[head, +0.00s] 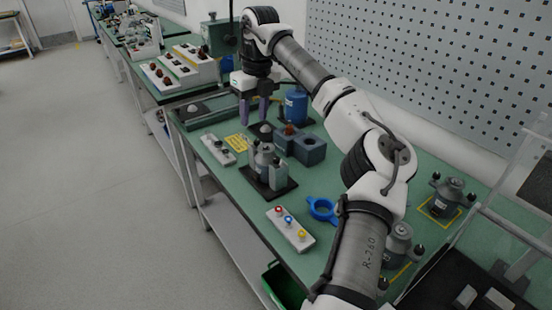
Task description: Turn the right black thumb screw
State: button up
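My gripper (254,117) points down over the far part of the green bench, with its two purple fingers apart and nothing seen between them. A grey stator fixture (264,163) stands on a black base plate (284,190) nearer to me than the gripper. Small dark parts show on the fixture, but I cannot tell clearly which is the right black thumb screw. The gripper is beyond the fixture and apart from it.
Dark grey blocks (310,149) and a blue cylinder (295,105) stand right of the gripper. Grey motors with black knobs (452,189) stand at right. A perforated wall (430,80) backs the bench.

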jog(key=r+m+h, duration=0.1)
send_over(276, 158)
notch_tip(276, 158, down, 14)
jog(key=p, duration=0.2)
jog(key=shift+p, duration=0.4)
jog(key=shift+r, duration=0.1)
jog(key=shift+c, duration=0.4)
grip_shut()
